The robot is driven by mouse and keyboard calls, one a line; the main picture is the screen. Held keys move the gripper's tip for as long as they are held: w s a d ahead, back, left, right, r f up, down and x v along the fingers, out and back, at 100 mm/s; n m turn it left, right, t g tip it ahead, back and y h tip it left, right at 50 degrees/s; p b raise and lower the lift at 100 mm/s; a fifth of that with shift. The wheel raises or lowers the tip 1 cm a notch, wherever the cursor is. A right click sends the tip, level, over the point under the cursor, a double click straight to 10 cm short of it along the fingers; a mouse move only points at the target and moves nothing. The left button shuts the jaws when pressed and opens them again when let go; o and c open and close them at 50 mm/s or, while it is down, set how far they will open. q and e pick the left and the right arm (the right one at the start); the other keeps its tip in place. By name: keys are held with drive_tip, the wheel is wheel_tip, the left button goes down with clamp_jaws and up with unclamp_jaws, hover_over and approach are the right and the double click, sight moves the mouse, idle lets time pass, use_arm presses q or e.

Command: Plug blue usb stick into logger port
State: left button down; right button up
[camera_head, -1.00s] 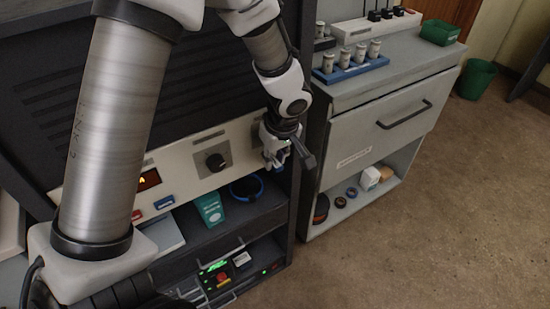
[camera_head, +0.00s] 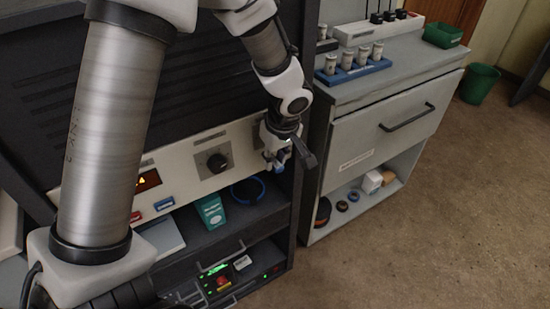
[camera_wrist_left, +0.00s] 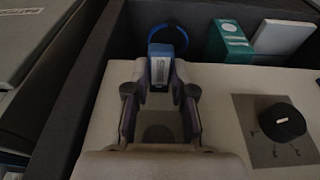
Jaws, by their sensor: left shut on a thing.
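My left gripper (camera_head: 274,157) is at the right end of the console's pale front panel (camera_head: 183,172). In the left wrist view its two fingers (camera_wrist_left: 159,97) are shut on a small blue usb stick (camera_wrist_left: 160,50) with a pale face, which sits between the fingertips. In the head view the stick is too small and too covered by the gripper to make out clearly. I cannot pick out the logger port in either view; whether the stick touches anything is not clear. My right gripper is not in view.
The panel carries a black knob (camera_head: 217,162) and an orange-lit display (camera_head: 146,181). A teal box (camera_head: 210,211) and a blue ring (camera_head: 247,191) are on the shelf below. A grey cabinet (camera_head: 375,155) stands close on the right, with a blue vial rack (camera_head: 352,71) on top.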

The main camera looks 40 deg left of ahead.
use_arm(q)
drive_tip(key=shift+w+a+b, duration=0.15)
drive_tip(key=shift+a+b, duration=0.05)
drive_tip(key=shift+b, duration=0.15)
idle(0.5)
drive_tip(key=c, duration=0.9)
unclamp_jaws()
drive_tip(key=v, duration=1.2)
